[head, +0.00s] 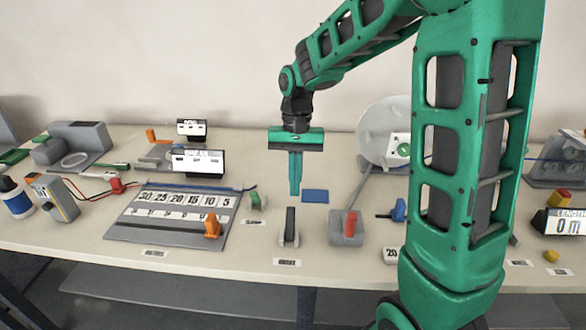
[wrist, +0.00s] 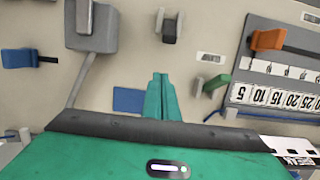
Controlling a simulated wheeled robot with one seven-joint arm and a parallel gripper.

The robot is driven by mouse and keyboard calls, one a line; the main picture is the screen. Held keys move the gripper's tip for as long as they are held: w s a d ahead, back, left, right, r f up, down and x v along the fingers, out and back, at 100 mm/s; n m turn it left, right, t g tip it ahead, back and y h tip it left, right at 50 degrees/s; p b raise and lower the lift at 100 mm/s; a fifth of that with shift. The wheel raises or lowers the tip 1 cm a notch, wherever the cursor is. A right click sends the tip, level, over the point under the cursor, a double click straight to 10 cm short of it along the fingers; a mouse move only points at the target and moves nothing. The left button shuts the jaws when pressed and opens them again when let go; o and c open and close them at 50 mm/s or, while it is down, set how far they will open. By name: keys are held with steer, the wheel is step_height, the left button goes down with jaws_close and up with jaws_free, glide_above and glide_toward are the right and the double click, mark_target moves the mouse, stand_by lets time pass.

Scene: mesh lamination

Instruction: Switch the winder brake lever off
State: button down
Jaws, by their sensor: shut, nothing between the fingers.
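My gripper (head: 295,191) hangs fingers down over the middle of the bench, shut and empty. Its green fingers show in the wrist view (wrist: 160,80) and touch no lever. No readable label names the winder brake lever. A dark upright lever (head: 290,222) stands in front of my gripper. It also shows in the wrist view (wrist: 170,27). The dark lever and red handle are apart from the fingers.
A small green lever (head: 255,199) and a blue one (head: 398,210) flank these. A blue flat pad (head: 315,196) lies by the fingers. A numbered board (head: 170,225) with an orange slider (head: 212,226) is at left. My arm hides bench at right.

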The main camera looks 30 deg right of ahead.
mark_target(290, 223)
steer(key=shift+s+a+f, duration=0.15)
steer(key=shift+s+f, duration=0.05)
steer(key=shift+f, duration=0.75)
steer(key=shift+s+a, duration=0.15)
steer(key=shift+s, duration=0.1)
steer(key=shift+s+a+r, duration=0.35)
steer(key=shift+s+r, duration=0.1)
steer(key=shift+s, duration=0.2)
steer(key=shift+s+a+r, duration=0.35)
steer(key=shift+s+r, duration=0.05)
steer(key=shift+s, duration=0.2)
